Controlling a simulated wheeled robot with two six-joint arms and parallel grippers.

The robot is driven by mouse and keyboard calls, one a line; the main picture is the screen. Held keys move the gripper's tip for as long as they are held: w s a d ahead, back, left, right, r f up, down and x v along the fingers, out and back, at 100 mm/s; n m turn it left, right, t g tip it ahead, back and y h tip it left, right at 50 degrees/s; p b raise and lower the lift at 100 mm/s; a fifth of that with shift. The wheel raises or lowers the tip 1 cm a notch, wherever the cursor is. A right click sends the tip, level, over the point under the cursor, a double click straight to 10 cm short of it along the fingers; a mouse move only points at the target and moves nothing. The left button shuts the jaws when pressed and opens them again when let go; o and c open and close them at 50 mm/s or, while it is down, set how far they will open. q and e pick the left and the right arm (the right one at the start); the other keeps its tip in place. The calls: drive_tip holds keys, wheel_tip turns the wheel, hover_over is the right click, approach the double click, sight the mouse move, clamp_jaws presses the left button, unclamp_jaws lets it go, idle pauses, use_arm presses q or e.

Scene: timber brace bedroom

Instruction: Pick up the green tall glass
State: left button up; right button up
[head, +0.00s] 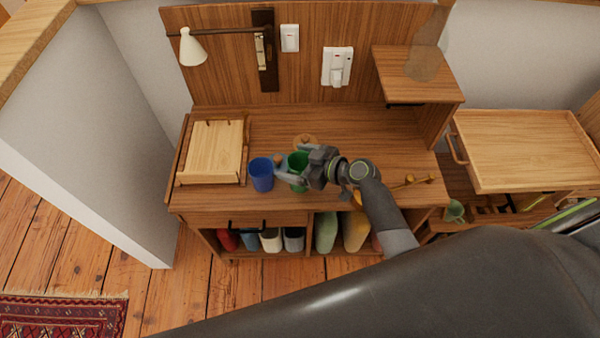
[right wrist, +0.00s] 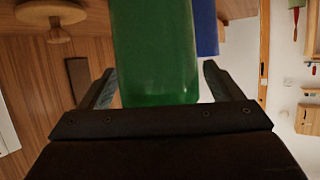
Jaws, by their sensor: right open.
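The green tall glass (head: 298,160) stands on the wooden desk, partly hidden behind my right gripper (head: 279,168). In the right wrist view, the green glass (right wrist: 155,55) fills the space between the two spread fingers of my right gripper (right wrist: 160,85). There is a gap between the glass and the finger on each side. My right gripper is open, with its fingers reaching left on either side of the glass. My left gripper is not in view.
A blue cup (head: 261,174) stands just left of the green glass and also shows behind it in the right wrist view (right wrist: 206,28). A round wooden item (head: 305,141) is behind the glass. A wooden tray (head: 214,152) lies at the desk's left.

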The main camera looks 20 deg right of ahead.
drive_tip(key=c, duration=1.5)
drive_tip(key=shift+r, duration=0.1)
